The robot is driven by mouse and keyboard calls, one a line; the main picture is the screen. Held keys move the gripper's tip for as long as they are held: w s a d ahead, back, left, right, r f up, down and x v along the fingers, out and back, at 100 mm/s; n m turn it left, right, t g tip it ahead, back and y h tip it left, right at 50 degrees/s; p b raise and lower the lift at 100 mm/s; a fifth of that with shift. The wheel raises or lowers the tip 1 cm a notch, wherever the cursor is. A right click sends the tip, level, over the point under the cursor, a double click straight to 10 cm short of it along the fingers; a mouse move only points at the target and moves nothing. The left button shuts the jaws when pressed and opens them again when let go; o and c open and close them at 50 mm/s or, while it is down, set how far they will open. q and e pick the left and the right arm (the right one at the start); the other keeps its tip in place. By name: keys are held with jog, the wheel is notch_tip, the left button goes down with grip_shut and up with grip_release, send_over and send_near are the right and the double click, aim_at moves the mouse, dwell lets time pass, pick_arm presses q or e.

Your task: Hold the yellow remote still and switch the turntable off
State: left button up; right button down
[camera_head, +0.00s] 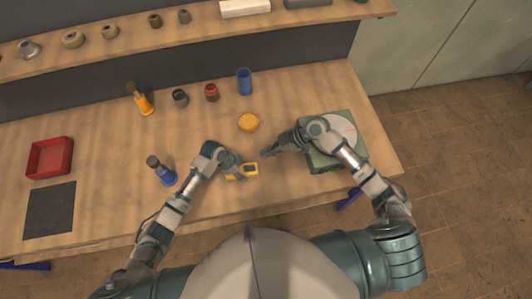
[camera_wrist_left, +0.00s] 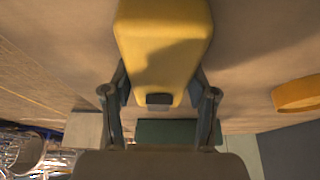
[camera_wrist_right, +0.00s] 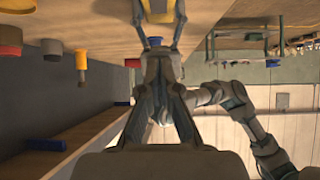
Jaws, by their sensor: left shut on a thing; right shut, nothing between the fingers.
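The yellow remote (camera_head: 248,170) lies near the front middle of the wooden table. My left gripper (camera_head: 232,172) is shut on it from the left; in the left wrist view the remote (camera_wrist_left: 165,42) sits between both fingers. My right gripper (camera_head: 267,152) is shut and empty, just above and right of the remote in the head view. The right wrist view shows its closed fingertips (camera_wrist_right: 158,48) close to the remote (camera_wrist_right: 160,9); I cannot tell whether they touch. The turntable (camera_head: 347,128), a green box with a pale disc, is on the right, partly hidden under my right arm.
An orange round thing (camera_head: 248,122) lies behind the remote. A blue cup (camera_head: 244,82), a red-topped jar (camera_head: 211,92), a grey jar (camera_head: 180,97) and an orange bottle (camera_head: 142,101) stand farther back. A blue bottle (camera_head: 164,176) is near my left forearm. A red tray (camera_head: 48,157) is far left.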

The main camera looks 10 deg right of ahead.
send_over(248, 168)
jog(key=d, duration=0.2)
jog(key=f, duration=0.4)
jog(key=shift+s+a+f, duration=0.1)
jog(key=shift+a+f, duration=0.1)
jog(key=shift+f, duration=0.05)
notch_tip(248, 168, down, 3)
jog(key=shift+r, duration=0.2)
jog(key=shift+a+f, duration=0.1)
jog(key=shift+f, duration=0.7)
jog(key=shift+a, duration=0.1)
jog(key=shift+a+r, duration=0.2)
jog(key=shift+a, duration=0.55)
